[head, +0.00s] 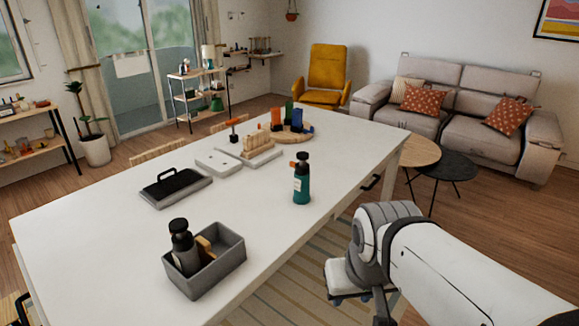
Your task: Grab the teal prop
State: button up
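A teal bottle (302,184) with a black top and a pale label stands upright on the white table (110,247), near its right edge. An orange piece shows beside its neck. It stands apart from the other items, with clear tabletop around it. My arm reaches in from the lower right, beyond the table's right edge. My gripper is at the lower end of the arm, off the table and apart from the bottle. Its fingers are largely hidden or cut off by the frame's lower edge, so I cannot tell whether it is open or shut.
A grey bin (222,270) holding a dark bottle (184,248) stands at the front. A grey case with a black handle (175,187), pale trays (222,163) and a round wooden board (303,134) with coloured items stand farther back. Round side tables (447,166) stand beyond the right edge.

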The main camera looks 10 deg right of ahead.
aim_at(302, 183)
jog(key=u, duration=0.05)
jog(key=i, duration=0.9)
jog(key=u, duration=1.7)
jog(key=k, duration=0.1)
jog(key=u, duration=2.1)
jog(key=k, duration=2.4)
jog(key=z, duration=0.4)
